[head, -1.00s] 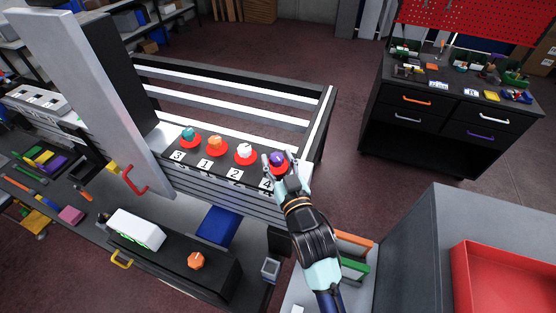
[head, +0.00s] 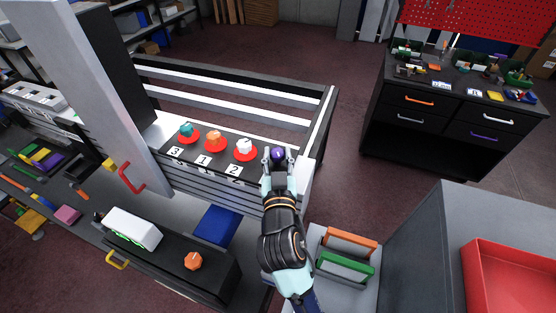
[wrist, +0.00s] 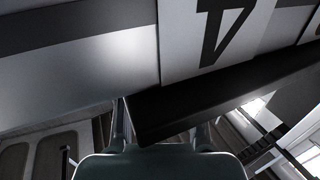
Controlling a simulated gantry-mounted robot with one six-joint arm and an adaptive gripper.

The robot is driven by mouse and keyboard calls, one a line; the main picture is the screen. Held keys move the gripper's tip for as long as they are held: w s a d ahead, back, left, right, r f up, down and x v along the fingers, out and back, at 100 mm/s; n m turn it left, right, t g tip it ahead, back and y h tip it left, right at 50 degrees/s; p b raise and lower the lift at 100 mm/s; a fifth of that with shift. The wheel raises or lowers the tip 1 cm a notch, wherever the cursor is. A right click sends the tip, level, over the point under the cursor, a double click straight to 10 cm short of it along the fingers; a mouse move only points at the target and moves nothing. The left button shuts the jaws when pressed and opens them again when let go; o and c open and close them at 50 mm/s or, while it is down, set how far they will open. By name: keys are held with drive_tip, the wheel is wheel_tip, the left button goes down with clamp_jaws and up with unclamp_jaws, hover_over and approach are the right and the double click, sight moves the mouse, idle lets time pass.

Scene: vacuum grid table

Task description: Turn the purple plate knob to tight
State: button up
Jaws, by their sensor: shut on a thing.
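The purple plate knob (head: 278,153) is at the right end of a row of knobs on the black panel. My gripper (head: 278,156) is shut on it, with one finger at its left and one at its right. Its pale pointer mark faces up, but its exact direction is too small to read. Its red disc and number label are hidden in the head view by my gripper. In the wrist view a white label with a black 4 (wrist: 222,30) shows, with my gripper (wrist: 165,135) below; the knob itself is not seen there.
Teal (head: 187,130), orange (head: 213,137) and white (head: 244,147) knobs on red discs stand to the left, labelled 3, 1 and 2. A tall grey post (head: 95,90) with a red handle stands further left. Orange and green handled pieces (head: 345,265) lie at the lower right.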

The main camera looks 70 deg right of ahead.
drive_tip(key=shift+f, duration=0.1)
drive_tip(key=o, duration=1.2)
drive_tip(key=shift+c, duration=0.2)
drive_tip(key=v, duration=1.2)
